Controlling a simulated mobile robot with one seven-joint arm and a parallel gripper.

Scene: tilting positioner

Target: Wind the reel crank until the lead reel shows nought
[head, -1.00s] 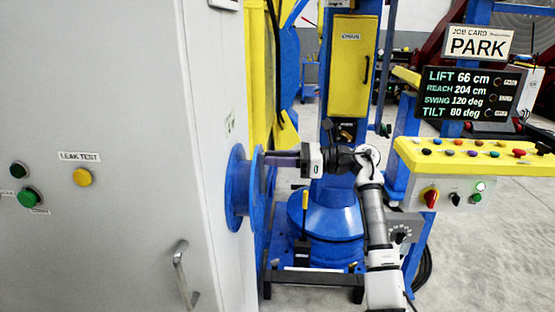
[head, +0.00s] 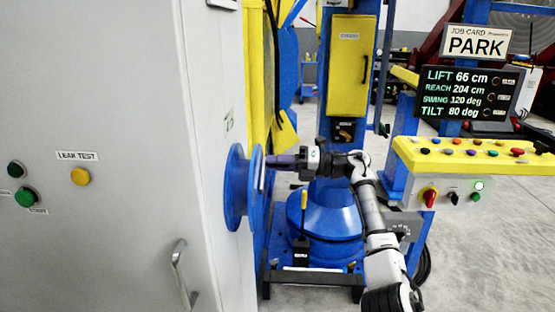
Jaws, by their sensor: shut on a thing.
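The blue lead reel (head: 236,188) is mounted on the side of the grey cabinet, left of the middle in the head view. My gripper (head: 272,160) reaches in from the right and is shut on the reel crank at the reel's outer face. The fingers and the reel rim hide most of the crank. No reading of the reel can be made out from this side.
The grey cabinet (head: 100,240) with its door handle (head: 180,275) fills the left. The blue positioner base (head: 325,222) stands behind my arm. A yellow control panel (head: 465,155) and a display (head: 466,92) stand at right. Floor at lower right is clear.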

